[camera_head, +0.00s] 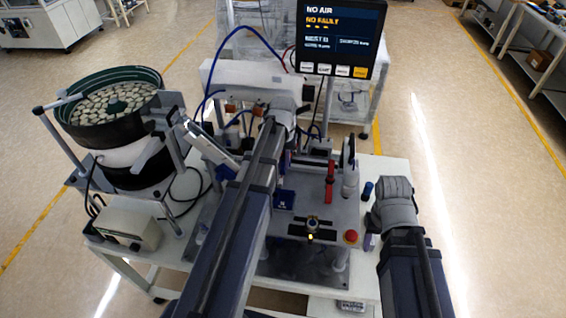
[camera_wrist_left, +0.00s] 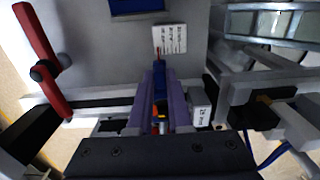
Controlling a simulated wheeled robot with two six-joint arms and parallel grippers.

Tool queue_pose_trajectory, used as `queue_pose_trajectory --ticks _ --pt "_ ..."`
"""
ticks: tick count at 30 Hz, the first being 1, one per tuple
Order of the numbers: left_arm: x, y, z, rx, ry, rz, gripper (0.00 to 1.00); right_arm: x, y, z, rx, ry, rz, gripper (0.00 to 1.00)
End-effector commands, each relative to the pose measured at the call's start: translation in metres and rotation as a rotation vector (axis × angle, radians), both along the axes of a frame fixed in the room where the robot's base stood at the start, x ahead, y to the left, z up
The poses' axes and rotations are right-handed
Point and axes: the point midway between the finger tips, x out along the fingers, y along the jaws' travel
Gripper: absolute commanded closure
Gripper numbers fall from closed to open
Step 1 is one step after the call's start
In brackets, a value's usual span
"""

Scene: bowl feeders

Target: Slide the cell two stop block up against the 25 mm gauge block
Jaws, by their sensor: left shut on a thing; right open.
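My left gripper (camera_wrist_left: 160,100) is shut, its purple fingers on a narrow blue piece (camera_wrist_left: 159,76) that I take for the stop block. Orange and red parts show between the fingers. A small light grey block (camera_wrist_left: 199,107) with print on it, likely the gauge block, stands just right of the fingers; I cannot tell whether it touches the held piece. In the head view my left gripper (camera_head: 285,160) is over the station and my arm hides much of this spot. My right gripper (camera_head: 369,240) is open, away at the station's right edge.
A red lever (camera_head: 329,182) stands upright right of my left gripper. A blue tray (camera_head: 284,200) and a red button (camera_head: 351,237) are in front. The bowl feeder (camera_head: 110,125) is at left. A screen (camera_head: 338,38) reads "NO AIR" and "NO FAULT". A printed label (camera_wrist_left: 170,38) lies on the plate.

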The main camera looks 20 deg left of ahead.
Motion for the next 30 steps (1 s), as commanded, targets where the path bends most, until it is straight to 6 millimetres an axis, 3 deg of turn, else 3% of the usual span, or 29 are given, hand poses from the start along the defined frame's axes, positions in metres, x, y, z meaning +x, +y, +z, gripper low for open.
queue_pose_trajectory --ticks 7,14,21,22,30 --pt "0.0 0.002 0.0 0.0 0.0 0.001 1.0 0.0 0.0 0.0 0.0 0.0 0.0 0.5" --pt "-0.007 0.027 0.0 0.001 0.0 0.002 1.0 0.0 0.0 0.0 0.0 0.0 0.0 0.5" --pt "-0.007 0.028 0.0 0.004 0.001 0.001 1.0 0.0 0.0 0.0 0.0 0.0 0.0 0.5" --pt "-0.007 0.029 0.0 0.004 0.001 0.001 0.79 0.0 0.0 0.0 0.0 0.0 0.0 0.5" --pt "-0.007 0.027 0.0 0.002 0.001 0.001 0.53 0.0 0.0 0.0 0.0 0.0 0.0 0.5"
